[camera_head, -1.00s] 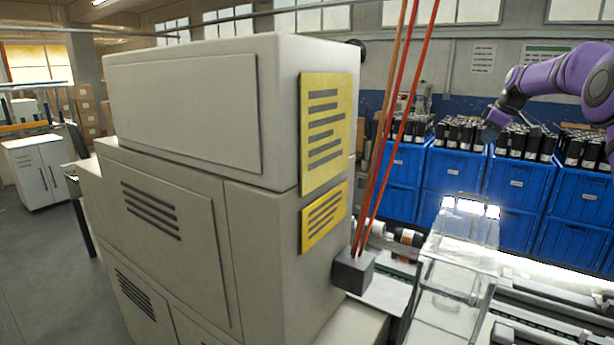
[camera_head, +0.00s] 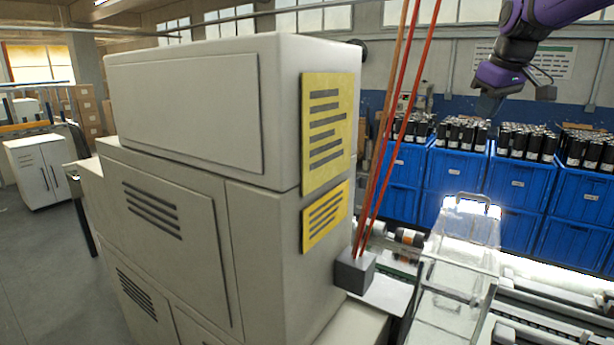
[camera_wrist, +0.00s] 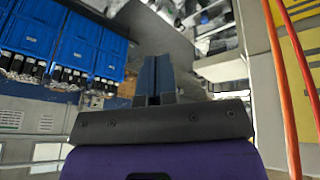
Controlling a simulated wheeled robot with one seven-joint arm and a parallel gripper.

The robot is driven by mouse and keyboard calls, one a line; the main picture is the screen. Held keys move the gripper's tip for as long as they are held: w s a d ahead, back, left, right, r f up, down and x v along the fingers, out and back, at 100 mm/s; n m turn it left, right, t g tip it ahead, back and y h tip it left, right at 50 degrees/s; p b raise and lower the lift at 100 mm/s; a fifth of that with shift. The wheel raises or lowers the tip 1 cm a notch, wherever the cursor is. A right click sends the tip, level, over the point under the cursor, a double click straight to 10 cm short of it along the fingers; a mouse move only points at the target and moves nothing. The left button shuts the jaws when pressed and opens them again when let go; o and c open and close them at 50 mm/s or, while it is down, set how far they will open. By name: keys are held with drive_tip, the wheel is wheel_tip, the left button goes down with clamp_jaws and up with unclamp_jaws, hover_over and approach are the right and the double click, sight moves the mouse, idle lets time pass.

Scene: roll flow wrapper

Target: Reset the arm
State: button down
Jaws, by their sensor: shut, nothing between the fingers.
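My purple arm reaches in from the upper right in the head view. My gripper (camera_head: 487,106) is at its end, pointing down, in front of the blue crates and above the clear cover. In the wrist view my gripper (camera_wrist: 154,76) shows its two dark fingers close together, with nothing between them. The fingers touch nothing that I can see.
A big cream machine cabinet (camera_head: 180,110) fills the left and middle. Red and orange rods (camera_head: 385,130) rise from a grey block (camera_head: 353,271). Blue crates (camera_head: 455,178) with black bottles stand behind. A clear cover (camera_head: 455,275) sits over the conveyor at lower right.

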drive_tip(key=s+a+f+m, duration=0.1)
drive_tip(key=s+a, duration=0.2)
drive_tip(key=s, duration=0.6)
drive_tip(key=s+a+f+m, duration=0.1)
drive_tip(key=s+a, duration=0.1)
drive_tip(key=s, duration=0.7)
drive_tip(key=s+a+f+m, duration=0.1)
drive_tip(key=s+f, duration=0.3)
drive_tip(key=s, duration=0.3)
drive_tip(key=s+a+f+m, duration=0.1)
drive_tip(key=s+f, duration=0.4)
drive_tip(key=s, duration=0.3)
drive_tip(key=shift+f+m+t, duration=0.2)
drive_tip(key=shift+m+t, duration=0.1)
